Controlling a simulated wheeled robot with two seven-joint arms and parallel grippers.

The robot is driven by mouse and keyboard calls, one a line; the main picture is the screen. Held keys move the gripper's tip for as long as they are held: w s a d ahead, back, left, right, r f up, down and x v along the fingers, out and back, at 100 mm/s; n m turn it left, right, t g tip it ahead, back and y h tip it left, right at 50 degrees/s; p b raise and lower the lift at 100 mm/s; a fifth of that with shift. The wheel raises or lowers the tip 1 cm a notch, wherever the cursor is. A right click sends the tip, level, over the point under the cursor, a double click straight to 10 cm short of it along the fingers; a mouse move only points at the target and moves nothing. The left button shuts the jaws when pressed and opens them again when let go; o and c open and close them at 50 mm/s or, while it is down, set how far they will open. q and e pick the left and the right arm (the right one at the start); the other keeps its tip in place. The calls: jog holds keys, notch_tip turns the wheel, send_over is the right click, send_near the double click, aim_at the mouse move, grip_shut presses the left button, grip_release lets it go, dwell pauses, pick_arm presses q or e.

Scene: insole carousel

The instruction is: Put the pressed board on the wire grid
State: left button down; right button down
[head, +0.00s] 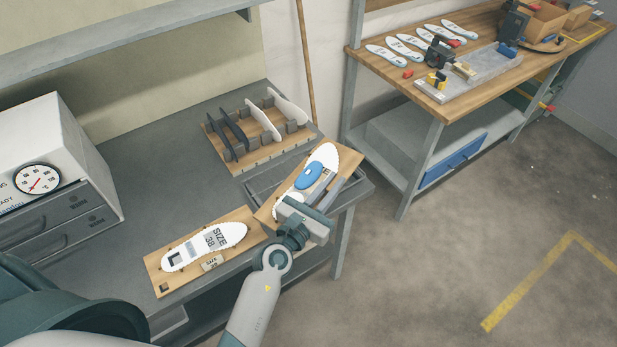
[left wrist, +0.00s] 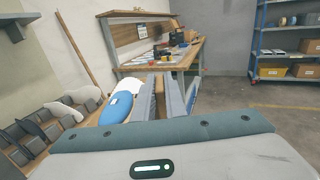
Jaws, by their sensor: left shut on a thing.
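My left gripper (head: 322,196) is shut on a wooden board (head: 268,213) and holds it by its right side at the bench's right front corner. The board carries a white insole (head: 329,156) with a blue pad (head: 308,175) on it. In the left wrist view the blue pad (left wrist: 117,108) lies left of the gripper fingers (left wrist: 163,98). A grey frame (head: 252,187) shows partly behind the board; I cannot tell whether it is the wire grid or whether the board touches it. My right gripper is not in view.
A second board (head: 160,285) with a white insole marked SIZE 38 lies left on the bench. A slotted wooden rack (head: 240,165) with upright insoles stands behind. A white press-like box (head: 65,150) with a dial is at left. Bare bench (head: 150,190) lies between.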

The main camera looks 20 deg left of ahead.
pick_arm(q)
jog(key=shift+w+a+f, duration=0.15)
jog(key=shift+w+f, duration=0.1)
jog(key=shift+w, duration=0.05)
jog(key=w+a+f+b, duration=0.1)
jog(key=w+f+b, duration=0.1)
jog(key=w+a+f+b, duration=0.2)
jog(key=w+b, duration=0.1)
jog(key=w+a+f+b, duration=0.2)
jog(key=w+b, duration=0.1)
jog(key=shift+w+a+f+b, duration=0.2)
jog(key=shift+w+a+b, duration=0.15)
jog(key=shift+w, duration=0.25)
notch_tip(320, 180, down, 4)
jog(key=b, duration=0.4)
jog(key=shift+f+b, duration=0.15)
jog(key=shift+b, duration=0.2)
jog(key=c, duration=1.8)
grip_release()
